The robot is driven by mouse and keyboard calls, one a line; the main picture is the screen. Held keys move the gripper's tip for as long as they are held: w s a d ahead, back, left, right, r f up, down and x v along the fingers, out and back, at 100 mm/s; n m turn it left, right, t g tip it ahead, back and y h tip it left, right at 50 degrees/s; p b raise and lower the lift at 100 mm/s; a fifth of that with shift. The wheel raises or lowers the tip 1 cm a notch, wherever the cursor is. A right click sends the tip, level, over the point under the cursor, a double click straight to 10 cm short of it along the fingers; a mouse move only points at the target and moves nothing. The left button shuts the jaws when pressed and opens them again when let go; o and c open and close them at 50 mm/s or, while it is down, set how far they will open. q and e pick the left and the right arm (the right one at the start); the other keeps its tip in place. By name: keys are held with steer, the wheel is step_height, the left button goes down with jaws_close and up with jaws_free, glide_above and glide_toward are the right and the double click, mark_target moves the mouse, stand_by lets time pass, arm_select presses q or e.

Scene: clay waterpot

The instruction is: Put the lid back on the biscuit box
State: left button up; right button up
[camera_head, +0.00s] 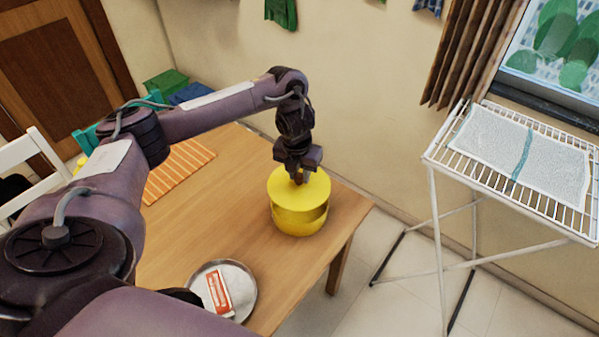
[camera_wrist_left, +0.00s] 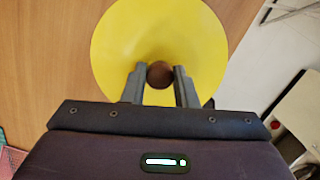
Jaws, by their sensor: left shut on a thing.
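The yellow lid (camera_head: 312,188) is a round disc with a brown knob (camera_wrist_left: 159,74). My left gripper (camera_head: 298,176) points down and is shut on the knob; in the left wrist view its fingers (camera_wrist_left: 160,82) sit on either side of it. The yellow biscuit box (camera_head: 299,220) stands on the wooden table near its right corner. The lid is over the box, with a dark gap showing at the right side, so it looks slightly raised or tilted; I cannot tell whether it touches the rim. The box is hidden beneath the lid in the left wrist view. My right gripper is not seen.
A round metal tray (camera_head: 246,292) with a red and white packet (camera_head: 219,293) lies at the table's front. An orange striped mat (camera_head: 180,168) lies at the back left. A white drying rack (camera_head: 437,160) stands to the right, apart from the table. The middle of the table (camera_head: 215,220) is clear.

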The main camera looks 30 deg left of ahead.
mark_target(300, 188)
arm_select(q)
steer(key=shift+f+b, duration=1.8)
steer(key=shift+f, duration=0.15)
steer(key=shift+f+b, duration=0.85)
steer(key=shift+f, duration=0.35)
steer(key=shift+w, duration=0.15)
steer(key=shift+f, duration=0.15)
stand_by(0.3)
steer(key=o, duration=1.1)
steer(key=shift+o, duration=0.2)
